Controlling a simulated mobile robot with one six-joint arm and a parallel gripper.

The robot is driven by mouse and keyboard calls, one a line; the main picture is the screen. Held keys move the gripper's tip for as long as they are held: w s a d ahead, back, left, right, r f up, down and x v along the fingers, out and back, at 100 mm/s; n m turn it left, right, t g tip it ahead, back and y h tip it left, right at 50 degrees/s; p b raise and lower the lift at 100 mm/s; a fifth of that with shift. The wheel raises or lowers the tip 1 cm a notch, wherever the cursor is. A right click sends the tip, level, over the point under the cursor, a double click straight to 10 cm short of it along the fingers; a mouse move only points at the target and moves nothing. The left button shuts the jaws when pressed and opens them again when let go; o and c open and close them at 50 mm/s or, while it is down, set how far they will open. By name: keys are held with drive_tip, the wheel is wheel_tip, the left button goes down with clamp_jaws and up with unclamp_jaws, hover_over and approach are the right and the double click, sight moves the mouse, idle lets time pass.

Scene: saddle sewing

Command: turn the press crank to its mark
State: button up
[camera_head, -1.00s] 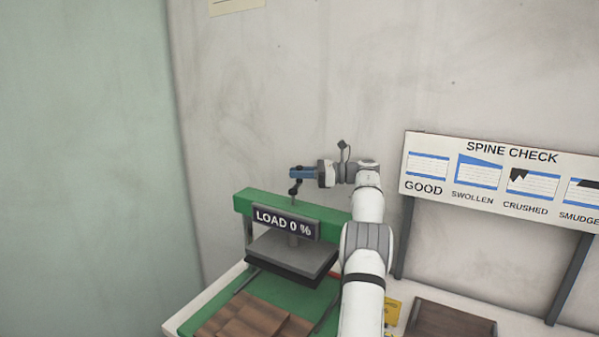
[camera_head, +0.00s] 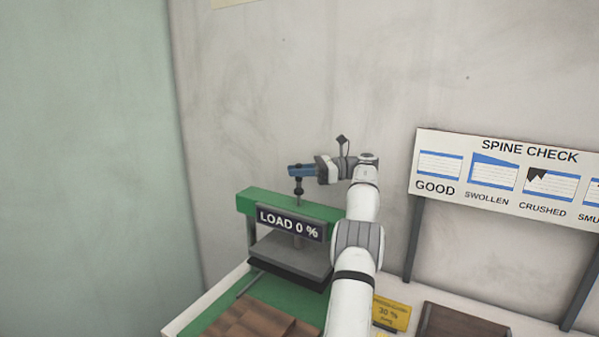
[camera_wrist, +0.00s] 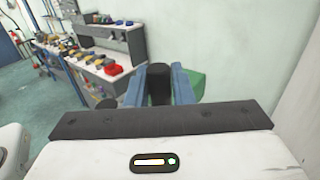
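The press has a green top beam (camera_head: 262,204), a dark platen (camera_head: 290,257) and a sign (camera_head: 289,222) reading LOAD 0 %. Its dark crank (camera_head: 299,189) stands above the beam on a thin spindle. My gripper (camera_head: 301,170) is at the crank's top, reaching in from the right. In the wrist view, its two blue fingers (camera_wrist: 160,88) close on both sides of the black upright crank handle (camera_wrist: 160,78), with no clear gap. A dark round part (camera_wrist: 107,103) shows left of the fingers. I cannot make out the crank's mark.
A yellow card (camera_head: 391,314) reading 30 % stands right of my arm. The SPINE CHECK board (camera_head: 512,175) is on posts at the right. Brown blocks (camera_head: 250,325) lie before the press. The wall is close behind. A cluttered bench (camera_wrist: 110,60) shows in the wrist view.

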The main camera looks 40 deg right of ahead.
drive_tip(key=o, duration=0.4)
drive_tip(key=shift+s+d, duration=0.15)
drive_tip(key=shift+s, duration=0.1)
drive_tip(key=shift+c, duration=0.2)
drive_tip(key=shift+w, duration=0.1)
wheel_tip(320, 180, up, 10)
drive_tip(key=p, duration=0.5)
